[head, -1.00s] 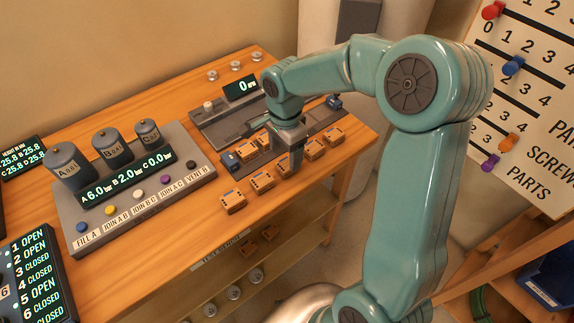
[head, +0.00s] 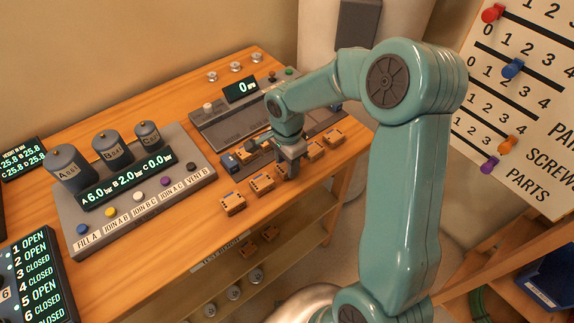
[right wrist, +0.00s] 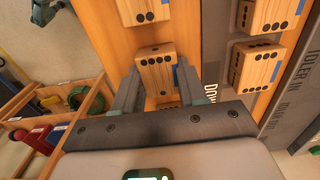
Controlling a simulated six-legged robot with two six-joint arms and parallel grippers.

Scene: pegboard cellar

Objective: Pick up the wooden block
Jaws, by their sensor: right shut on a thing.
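My right gripper (head: 291,168) points down at the front row of small wooden blocks on the table. In the right wrist view its two fingers (right wrist: 157,80) are closed on the sides of one wooden block (right wrist: 155,57), which has black dots and a blue patch. In the head view the gripper mostly hides this block. Other blocks of the row stand in line with it: one at the near left end (head: 232,203), one beside it (head: 262,183), and others (head: 315,150) beyond the gripper. I cannot tell whether the held block is clear of the table. My left gripper is not in view.
A grey panel with three tanks (head: 115,145) and buttons stands left of the blocks. A scale-like unit with a display (head: 241,89) is behind them. More dotted blocks (right wrist: 257,65) lie close to the right of my fingers. The table's front edge is close to the row.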

